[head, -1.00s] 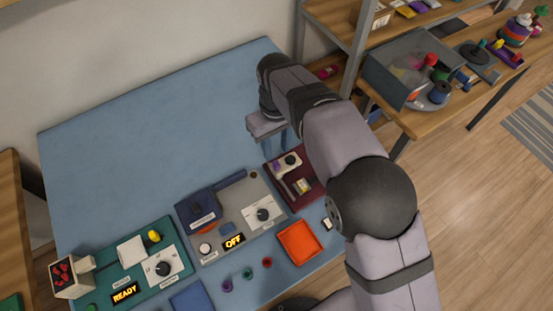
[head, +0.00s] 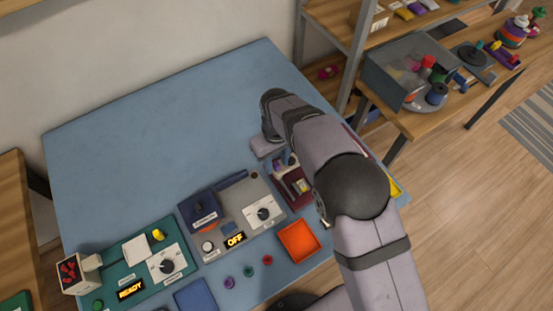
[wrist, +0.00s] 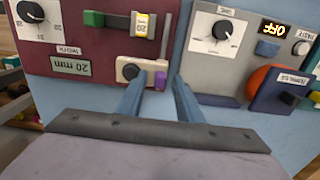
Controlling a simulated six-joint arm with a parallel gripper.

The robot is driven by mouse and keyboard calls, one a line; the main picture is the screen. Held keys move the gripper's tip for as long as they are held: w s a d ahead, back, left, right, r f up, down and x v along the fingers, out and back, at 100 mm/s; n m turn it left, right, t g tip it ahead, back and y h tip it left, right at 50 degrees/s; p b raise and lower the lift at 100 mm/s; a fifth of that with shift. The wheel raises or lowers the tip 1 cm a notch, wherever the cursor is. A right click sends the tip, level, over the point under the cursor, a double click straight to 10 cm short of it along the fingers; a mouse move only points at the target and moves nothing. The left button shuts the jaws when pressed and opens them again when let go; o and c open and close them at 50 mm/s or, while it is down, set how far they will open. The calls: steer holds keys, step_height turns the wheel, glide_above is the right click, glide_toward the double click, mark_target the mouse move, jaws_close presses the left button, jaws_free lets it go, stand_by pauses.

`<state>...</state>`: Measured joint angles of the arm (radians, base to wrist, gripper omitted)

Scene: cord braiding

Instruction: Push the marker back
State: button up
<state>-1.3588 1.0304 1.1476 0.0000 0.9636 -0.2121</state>
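The maroon station (wrist: 105,85) carries a cream block with a black knob (wrist: 129,71) and a purple end (wrist: 160,80), which I take to be the marker. My gripper (wrist: 160,86) is open: its two blue fingers are apart on either side of the purple end, with nothing clearly gripped. I cannot tell whether a finger touches the block. In the head view my gripper (head: 278,160) hangs over the station's back end, and my arm hides part of the station.
The grey station reading OFF (head: 234,239) stands close on the left in the head view. An orange tray (head: 299,242) lies in front. The back of the blue table (head: 150,130) is clear.

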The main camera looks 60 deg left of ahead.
steer(key=shift+c, duration=0.4)
jaws_close()
steer(key=shift+a+f+b, duration=0.1)
steer(key=shift+a+b, duration=0.45)
steer(key=shift+a, duration=0.3)
steer(key=shift+a+r, duration=0.15)
steer(key=shift+r, duration=0.05)
steer(key=shift+o, duration=0.4)
jaws_free()
steer(key=shift+a, duration=0.1)
step_height(320, 180, up, 7)
steer(key=b, duration=0.2)
steer(key=shift+b, duration=0.3)
steer(key=shift+r, duration=0.1)
